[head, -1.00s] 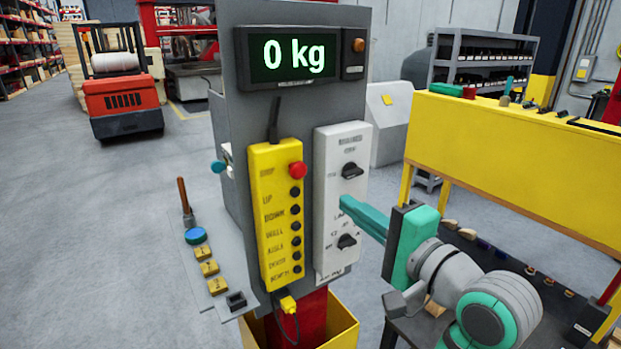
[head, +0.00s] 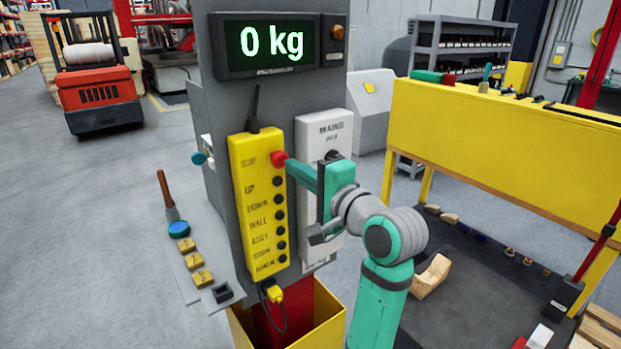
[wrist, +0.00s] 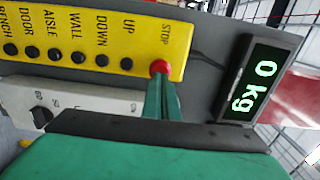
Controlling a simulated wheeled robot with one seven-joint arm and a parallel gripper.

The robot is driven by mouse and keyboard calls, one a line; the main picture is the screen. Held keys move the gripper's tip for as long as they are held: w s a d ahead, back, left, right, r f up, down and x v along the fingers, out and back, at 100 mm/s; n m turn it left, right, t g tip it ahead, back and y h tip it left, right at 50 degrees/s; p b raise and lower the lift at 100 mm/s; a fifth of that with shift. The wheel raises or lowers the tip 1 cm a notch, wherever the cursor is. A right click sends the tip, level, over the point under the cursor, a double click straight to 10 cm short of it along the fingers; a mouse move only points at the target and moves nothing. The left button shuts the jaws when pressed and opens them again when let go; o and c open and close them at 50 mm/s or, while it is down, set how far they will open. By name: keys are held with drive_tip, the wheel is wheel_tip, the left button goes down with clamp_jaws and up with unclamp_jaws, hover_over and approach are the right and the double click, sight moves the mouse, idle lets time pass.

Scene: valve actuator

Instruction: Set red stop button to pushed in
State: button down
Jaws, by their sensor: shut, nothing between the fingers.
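The red stop button (head: 278,158) is at the top right of the yellow pendant box (head: 240,200), above a column of black buttons. In the wrist view the red button (wrist: 160,68) sits beside the STOP label. My gripper (head: 290,166) is shut and empty. Its teal fingertips are at the red button and appear to touch it. In the wrist view the fingertips (wrist: 161,82) overlap the button's lower edge. I cannot tell how far in the button is.
A grey-white switch box (head: 322,140) is right of the pendant, partly behind my gripper. A display (head: 268,45) above reads 0 kg. A yellow bench (head: 500,140) stands at right.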

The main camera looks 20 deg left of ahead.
sight(281, 160)
drive_tip(key=shift+x, duration=0.8)
drive_tip(key=shift+x, duration=0.75)
drive_tip(key=shift+s+a+r, duration=0.1)
drive_tip(key=shift+a+r, duration=0.1)
drive_tip(key=shift+a, duration=0.1)
drive_tip(key=shift+d, duration=0.45)
drive_tip(key=v, duration=1.4)
drive_tip(key=shift+f, duration=0.2)
drive_tip(key=shift+d, duration=0.1)
